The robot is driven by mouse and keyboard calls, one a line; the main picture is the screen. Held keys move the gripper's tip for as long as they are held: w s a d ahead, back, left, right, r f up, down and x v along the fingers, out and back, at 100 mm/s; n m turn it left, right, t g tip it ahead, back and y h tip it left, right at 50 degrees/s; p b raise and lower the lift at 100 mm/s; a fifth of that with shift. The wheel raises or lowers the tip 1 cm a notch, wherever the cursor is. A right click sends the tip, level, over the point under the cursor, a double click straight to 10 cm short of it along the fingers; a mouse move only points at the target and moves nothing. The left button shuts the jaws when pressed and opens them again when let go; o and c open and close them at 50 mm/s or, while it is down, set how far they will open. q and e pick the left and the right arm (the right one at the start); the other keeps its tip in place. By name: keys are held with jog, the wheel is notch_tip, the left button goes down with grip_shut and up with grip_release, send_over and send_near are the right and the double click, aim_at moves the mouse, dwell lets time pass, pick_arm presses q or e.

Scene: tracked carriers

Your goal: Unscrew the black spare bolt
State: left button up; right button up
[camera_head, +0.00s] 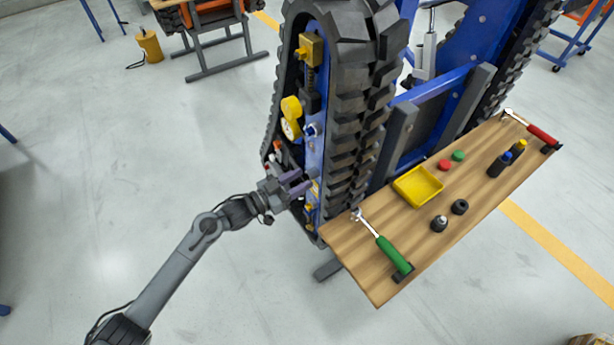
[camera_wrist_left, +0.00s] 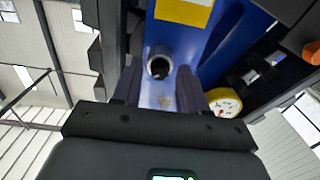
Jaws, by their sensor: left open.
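My left gripper (camera_head: 301,182) is open beside the blue side panel (camera_head: 316,150) of the tracked carrier. Its purple-grey fingers point at the panel. In the left wrist view, the fingers of this gripper (camera_wrist_left: 160,76) stand on either side of a short grey cylinder (camera_wrist_left: 158,64) with a dark round end; contact cannot be told. Whether this is the black spare bolt I cannot tell. On the wooden table lie a black piece with a silver top (camera_head: 439,223) and a black ring-like piece (camera_head: 460,207). My right gripper is not in view.
A yellow-rimmed gauge (camera_head: 291,129) is on the panel above my gripper. The black track (camera_head: 350,120) stands beside it. The table (camera_head: 375,285) holds a yellow tray (camera_head: 418,186), a green-handled wrench (camera_head: 388,250) and a red-handled one (camera_head: 538,132).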

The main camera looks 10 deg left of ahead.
pick_arm(q)
jog(key=shift+c, duration=0.3)
grip_shut()
jog(key=shift+r+p, duration=0.15)
jog(key=shift+p, duration=0.2)
jog(key=n+p, duration=0.6)
jog(key=n, duration=0.2)
jog(key=shift+r, duration=0.15)
jog(key=shift+f+n+p, duration=0.2)
jog(key=shift+n+p, duration=0.2)
jog(key=shift+n, duration=0.5)
jog(key=shift+f, duration=0.1)
